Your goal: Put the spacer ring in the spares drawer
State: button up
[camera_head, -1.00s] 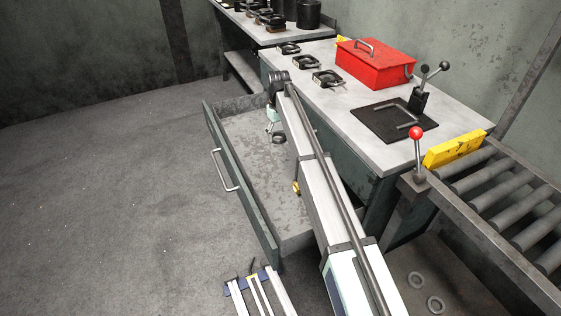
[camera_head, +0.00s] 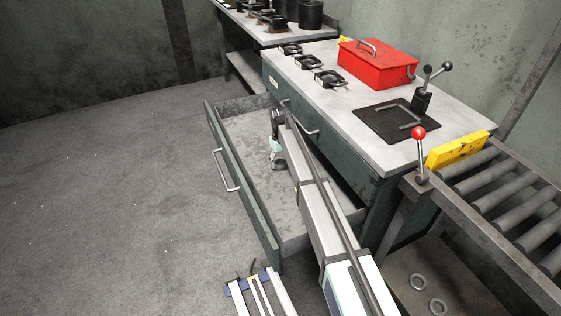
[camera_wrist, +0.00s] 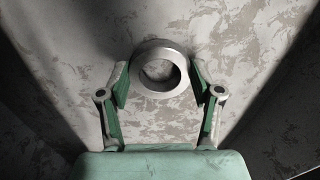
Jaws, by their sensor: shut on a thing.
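The spacer ring (camera_wrist: 159,46), a thick pale grey metal ring, sits between the two fingertips of my gripper (camera_wrist: 158,76) in the wrist view. My gripper is shut on it. The spares drawer (camera_head: 240,185) stands pulled open from the bench in the head view, its worn grey floor mostly bare. My gripper (camera_head: 277,157) is over the inside of this drawer and points down. The drawer floor (camera_wrist: 238,60) fills the background behind the ring in the wrist view. I cannot tell exactly how high the ring is above it. My arm hides the drawer's right part.
The bench top (camera_head: 330,104) carries a red toolbox (camera_head: 377,65), several black fixtures and a dark plate with a lever. A roller conveyor (camera_head: 510,195) stands at the right. The floor left of the drawer is clear.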

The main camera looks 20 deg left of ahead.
jog(key=shift+f, duration=0.1)
jog(key=o, duration=1.4)
jog(key=shift+o, duration=0.2)
notch_tip(320, 180, up, 12)
